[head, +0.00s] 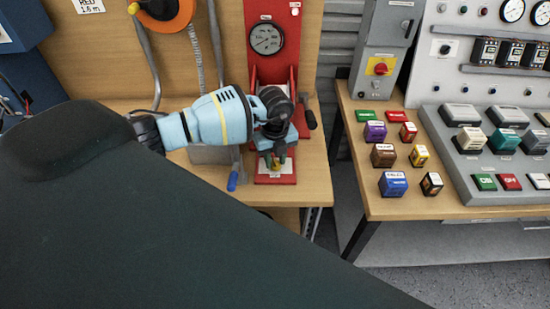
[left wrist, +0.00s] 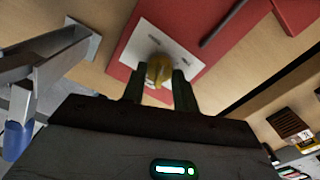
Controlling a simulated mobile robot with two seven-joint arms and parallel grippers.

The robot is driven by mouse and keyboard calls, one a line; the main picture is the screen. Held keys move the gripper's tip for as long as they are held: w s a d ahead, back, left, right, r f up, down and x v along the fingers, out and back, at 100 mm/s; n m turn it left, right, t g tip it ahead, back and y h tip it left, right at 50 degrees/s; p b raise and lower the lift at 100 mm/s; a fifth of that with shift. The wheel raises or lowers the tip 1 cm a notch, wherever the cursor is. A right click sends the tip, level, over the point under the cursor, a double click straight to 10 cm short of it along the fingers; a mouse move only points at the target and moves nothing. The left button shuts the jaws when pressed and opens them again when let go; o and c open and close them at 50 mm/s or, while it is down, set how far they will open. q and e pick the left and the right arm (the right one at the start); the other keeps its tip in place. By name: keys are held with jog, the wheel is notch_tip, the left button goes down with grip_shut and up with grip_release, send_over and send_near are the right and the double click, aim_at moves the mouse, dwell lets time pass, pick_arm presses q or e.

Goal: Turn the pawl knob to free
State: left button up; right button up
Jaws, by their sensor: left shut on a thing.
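The pawl knob (left wrist: 159,71) is a small yellow knob on a white plate (left wrist: 177,45) on the red base (head: 283,179) of the red stand. In the head view the knob (head: 276,166) shows just below my left gripper (head: 276,158). In the left wrist view my left gripper (left wrist: 155,88) has its two dark fingers on either side of the knob, shut on it. The fingers hide part of the knob, and any marking for free on the plate is too small to read. My right gripper is in neither view.
A round gauge (head: 266,39) is on the red stand's upright. A grey metal part with a blue-tipped lever (head: 232,181) stands left of the red base. The right bench (head: 387,212) holds several coloured blocks, with a gap between the benches.

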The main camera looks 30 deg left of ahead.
aim_at(275, 161)
pick_arm(q)
jog(key=shift+r+n, duration=0.1)
jog(key=shift+n, duration=2.2)
jog(key=o, duration=1)
jog(key=shift+c, duration=0.2)
jog(key=shift+r, duration=3.9)
jog(key=shift+f, duration=0.1)
